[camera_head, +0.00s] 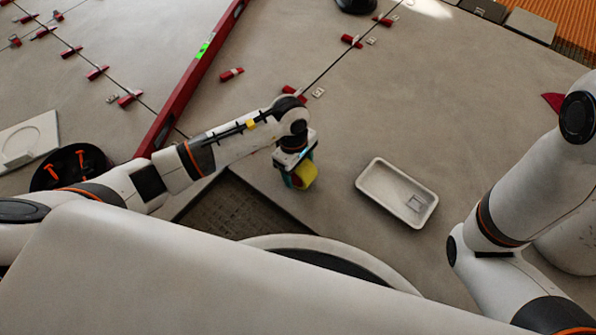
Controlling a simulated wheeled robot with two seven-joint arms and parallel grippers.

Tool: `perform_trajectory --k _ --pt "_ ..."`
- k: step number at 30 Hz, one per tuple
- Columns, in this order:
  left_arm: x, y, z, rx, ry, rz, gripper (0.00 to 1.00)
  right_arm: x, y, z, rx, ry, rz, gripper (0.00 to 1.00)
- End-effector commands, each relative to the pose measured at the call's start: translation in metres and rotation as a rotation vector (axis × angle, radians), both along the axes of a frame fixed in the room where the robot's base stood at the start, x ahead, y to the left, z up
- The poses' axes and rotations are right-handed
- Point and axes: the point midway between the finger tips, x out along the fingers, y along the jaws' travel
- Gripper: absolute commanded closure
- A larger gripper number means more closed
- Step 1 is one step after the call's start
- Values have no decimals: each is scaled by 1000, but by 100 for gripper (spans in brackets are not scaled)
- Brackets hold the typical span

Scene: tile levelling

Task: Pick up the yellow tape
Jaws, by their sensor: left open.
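The yellow tape (307,175) shows near the middle of the camera_head view, partly hidden by my left gripper. My left gripper (298,178) points down at it from above, with its fingers at the tape's sides. The fingers are open; whether they touch the tape I cannot tell. My right arm shows at the right edge, but its gripper is out of view.
A white tray (370,185) with a small grey piece in it lies to the right. A long red level (190,85) lies at the left. A black bowl (45,181) with orange-handled items stands at the far left. Several red wedges lie along the tile joints.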

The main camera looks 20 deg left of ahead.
Motion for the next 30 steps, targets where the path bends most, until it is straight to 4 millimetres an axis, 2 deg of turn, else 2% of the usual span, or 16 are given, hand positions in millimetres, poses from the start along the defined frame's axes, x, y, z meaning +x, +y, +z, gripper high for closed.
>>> perform_trajectory --k 2,9,20,26,30 --pt "0 0 1 0 0 0 34 0 0 1 0 0 0 64" --pt "0 0 1 0 0 0 73 0 0 1 0 0 0 64" --pt "0 0 5 0 -1 -1 73 0 0 4 0 1 -1 64" --pt "1 0 27 0 -3 -2 73 0 0 22 0 1 -1 64" --pt "1 0 52 0 -3 -1 73 1 0 41 0 1 -1 64"
